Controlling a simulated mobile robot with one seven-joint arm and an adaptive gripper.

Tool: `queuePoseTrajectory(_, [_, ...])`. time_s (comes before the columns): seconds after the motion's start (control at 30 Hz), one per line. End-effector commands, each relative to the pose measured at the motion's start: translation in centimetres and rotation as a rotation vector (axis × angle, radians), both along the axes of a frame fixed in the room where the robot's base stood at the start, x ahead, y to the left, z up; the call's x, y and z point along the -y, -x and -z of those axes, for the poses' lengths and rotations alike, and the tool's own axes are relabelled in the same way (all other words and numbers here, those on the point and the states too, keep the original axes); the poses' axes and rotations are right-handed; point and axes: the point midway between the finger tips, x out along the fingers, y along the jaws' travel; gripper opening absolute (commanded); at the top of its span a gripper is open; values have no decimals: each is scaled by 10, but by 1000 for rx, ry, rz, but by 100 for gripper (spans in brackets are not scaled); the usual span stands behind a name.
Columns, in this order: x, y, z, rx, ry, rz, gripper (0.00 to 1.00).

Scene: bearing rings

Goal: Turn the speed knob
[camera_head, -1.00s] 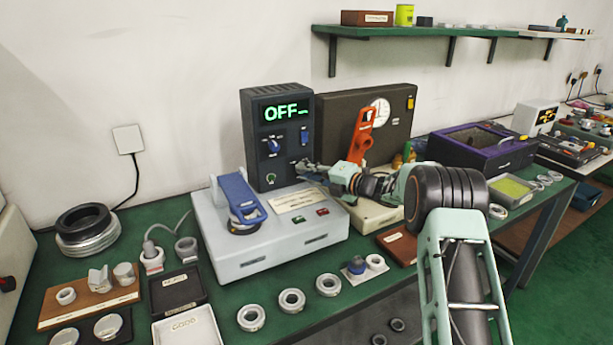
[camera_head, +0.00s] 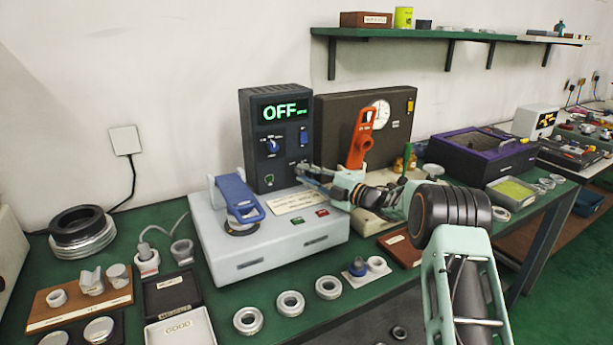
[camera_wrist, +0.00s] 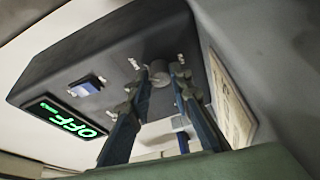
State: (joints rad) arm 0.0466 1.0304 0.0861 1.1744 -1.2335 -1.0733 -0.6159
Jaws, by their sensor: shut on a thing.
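The dark control box (camera_head: 262,108) stands upright behind the grey bench unit and its green display (camera_head: 284,111) reads OFF. A blue pointer knob (camera_head: 272,146) is on its front at mid-left, clear of my gripper. My gripper (camera_head: 303,171) is at the lower right of that front. In the wrist view, my gripper (camera_wrist: 158,92) has its fingers on either side of a round grey knob (camera_wrist: 159,73), shut on it. I take this to be the speed knob; its label is not readable. The knob is mostly hidden by my fingers in the head view.
A blue rocker switch (camera_head: 303,135) sits above my gripper, and a green-marked control (camera_head: 269,180) is to its left. The grey unit (camera_head: 270,262) with a blue clamp (camera_head: 238,196) lies below.

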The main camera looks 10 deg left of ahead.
Motion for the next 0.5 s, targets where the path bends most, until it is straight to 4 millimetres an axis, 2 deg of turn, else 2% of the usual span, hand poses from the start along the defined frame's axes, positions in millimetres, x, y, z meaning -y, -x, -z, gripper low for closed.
queuePoseTrajectory(0.23, [1,0,0,-1,0,1,0])
queuePoseTrajectory(0.27, [1,0,0,-1,0,1,21])
queuePoseTrajectory(0.4, [0,0,0,-1,0,1,37])
queuePoseTrajectory(0.5, [0,0,0,0,0,1,37])
